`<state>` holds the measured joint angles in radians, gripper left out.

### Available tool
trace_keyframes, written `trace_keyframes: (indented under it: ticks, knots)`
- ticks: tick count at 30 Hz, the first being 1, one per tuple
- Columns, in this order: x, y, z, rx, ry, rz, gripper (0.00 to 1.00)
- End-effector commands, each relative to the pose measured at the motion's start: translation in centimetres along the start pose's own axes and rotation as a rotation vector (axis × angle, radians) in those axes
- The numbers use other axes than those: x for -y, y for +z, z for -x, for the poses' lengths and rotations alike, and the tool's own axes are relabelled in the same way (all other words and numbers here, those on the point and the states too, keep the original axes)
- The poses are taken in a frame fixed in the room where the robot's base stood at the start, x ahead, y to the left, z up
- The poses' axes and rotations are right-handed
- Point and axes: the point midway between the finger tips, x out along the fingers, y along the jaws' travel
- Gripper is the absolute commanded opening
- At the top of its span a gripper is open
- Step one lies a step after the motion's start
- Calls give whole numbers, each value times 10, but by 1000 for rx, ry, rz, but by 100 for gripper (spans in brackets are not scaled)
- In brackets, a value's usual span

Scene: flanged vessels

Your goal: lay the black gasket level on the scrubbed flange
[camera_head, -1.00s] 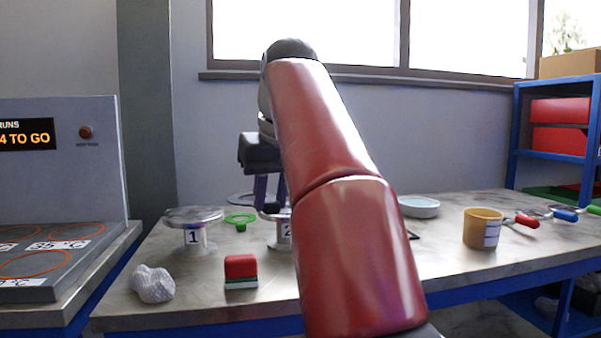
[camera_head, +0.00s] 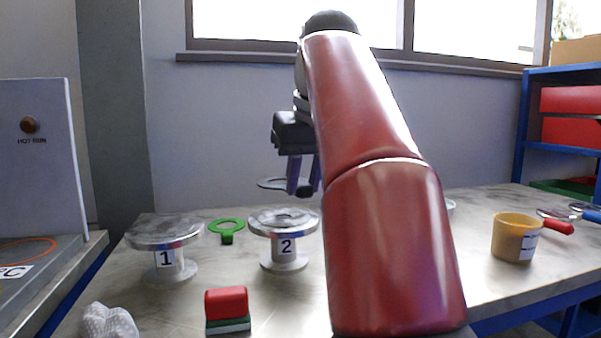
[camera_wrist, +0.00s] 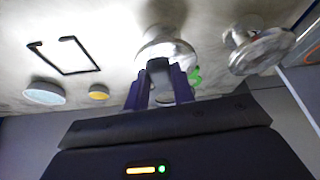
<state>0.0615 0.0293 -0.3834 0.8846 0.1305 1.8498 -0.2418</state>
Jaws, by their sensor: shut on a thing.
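My gripper (camera_head: 303,190) is shut on the dark tab of the black gasket (camera_head: 263,184). The gasket's thin ring sticks out to the left of the fingers and looks about level; the fingers hide part of it. It hangs in the air above flange 2 (camera_head: 285,220), apart from it. Flange 1 (camera_head: 165,232) stands to the left with a grey, dull top. Flange 2's top is shinier with dark patches; I cannot tell surely which is scrubbed. In the wrist view, the dark tab (camera_wrist: 158,65) lies between the purple fingers, in front of flange 2 (camera_wrist: 176,46).
A red-and-green block (camera_head: 227,310) and a white crumpled cloth (camera_head: 108,322) are at the front. A yellow tub (camera_head: 515,238) stands on the right. A black open frame (camera_wrist: 65,70) lies on the table.

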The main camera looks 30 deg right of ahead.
Motion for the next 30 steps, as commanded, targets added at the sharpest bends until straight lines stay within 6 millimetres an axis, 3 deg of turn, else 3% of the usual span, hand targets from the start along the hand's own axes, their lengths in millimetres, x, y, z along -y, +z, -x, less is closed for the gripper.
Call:
trace_keyframes:
  ticks: [16, 30]
  knots:
    - [1, 19, -44, 0, 0, 2, 2]
    - [0, 21, -50, 0, 0, 1, 2]
